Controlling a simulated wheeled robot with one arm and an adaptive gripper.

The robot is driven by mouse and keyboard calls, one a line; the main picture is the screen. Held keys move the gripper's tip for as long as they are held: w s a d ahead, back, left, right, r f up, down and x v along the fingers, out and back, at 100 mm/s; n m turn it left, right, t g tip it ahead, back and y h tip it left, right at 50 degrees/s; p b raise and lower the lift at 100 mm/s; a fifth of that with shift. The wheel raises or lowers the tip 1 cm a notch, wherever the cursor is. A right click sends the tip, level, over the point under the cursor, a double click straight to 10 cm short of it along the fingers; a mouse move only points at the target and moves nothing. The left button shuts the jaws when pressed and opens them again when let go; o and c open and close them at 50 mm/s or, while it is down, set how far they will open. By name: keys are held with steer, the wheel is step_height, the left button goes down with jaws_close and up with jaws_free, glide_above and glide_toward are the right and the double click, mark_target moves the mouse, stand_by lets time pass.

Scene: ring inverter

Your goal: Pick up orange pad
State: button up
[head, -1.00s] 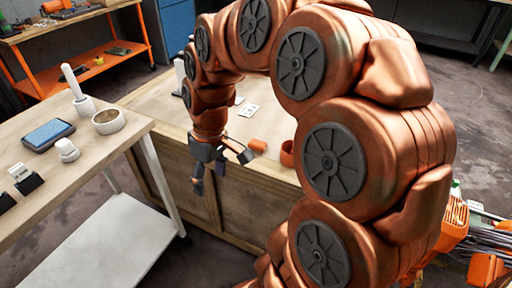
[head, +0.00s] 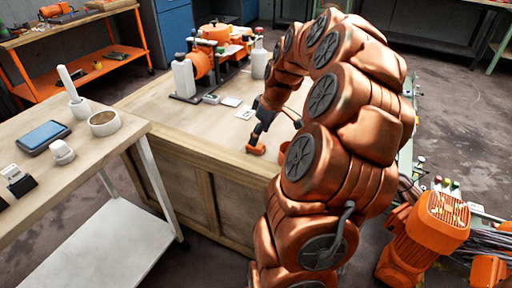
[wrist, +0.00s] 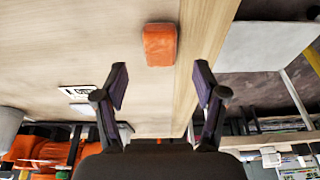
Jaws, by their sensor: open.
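The orange pad (wrist: 160,45) is a small rounded block lying on the wooden bench top near its edge. In the wrist view it sits beyond my fingertips, roughly centred between them, with bare wood between. In the head view the orange pad (head: 256,149) shows just below my gripper (head: 259,130), near the bench's front edge. My gripper (wrist: 160,80) is open and empty, its two dark fingers spread apart. In the head view the arm hides part of the bench to the right, and I cannot tell the exact gap between fingers and pad.
An orange machine (head: 205,62) and white bottles (head: 184,76) stand farther back on the bench. White cards (head: 231,101) lie near the gripper. A side table (head: 22,99) with a tablet (head: 45,136) and a round bowl (head: 104,122) is at left.

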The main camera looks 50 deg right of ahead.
steer(key=shift+x, duration=2.4)
steer(key=c, duration=1)
steer(key=shift+r, duration=0.1)
steer(key=shift+c, duration=0.2)
steer(key=shift+d+r, duration=0.1)
steer(key=shift+r, duration=1.6)
steer(key=s+a, duration=0.3)
steer(key=a, duration=0.4)
steer(key=s+a+r, duration=0.1)
steer(key=s+a, duration=0.2)
steer(key=a, duration=0.5)
steer(key=shift+s+r, duration=0.15)
steer(key=shift+r, duration=0.05)
steer(key=o, duration=0.3)
steer(key=c, duration=0.4)
